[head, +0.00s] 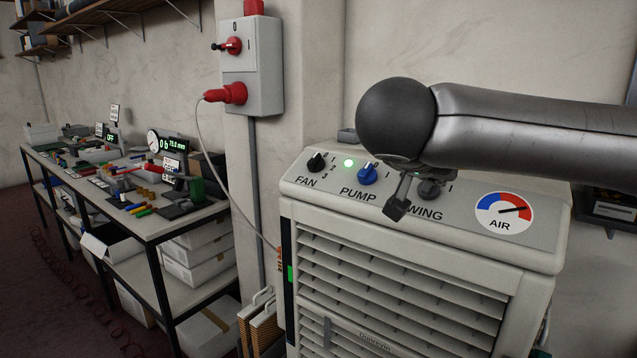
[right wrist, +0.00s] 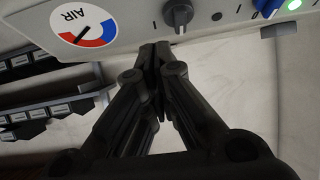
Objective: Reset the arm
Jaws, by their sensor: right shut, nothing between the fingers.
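My right arm comes in from the right in the head view. Its gripper (head: 397,208) is shut and empty, in front of the panel and partly covering the SWING label. In the right wrist view the closed fingers (right wrist: 155,52) point toward the panel's edge, below the grey knob (right wrist: 178,14), with nothing between them. The white air cooler (head: 420,290) has a black FAN knob (head: 316,161), a blue PUMP knob (head: 367,174) and a dark SWING knob (head: 430,190), partly shaded by my arm. A green light (head: 348,163) is lit. My left gripper is out of view.
The AIR gauge (head: 504,212) sits at the panel's right; its needle lies toward the red side. A wall box (head: 262,70) with a red switch (head: 234,45) and red plug (head: 228,94) is behind left. A cluttered workbench (head: 150,225) stands at left.

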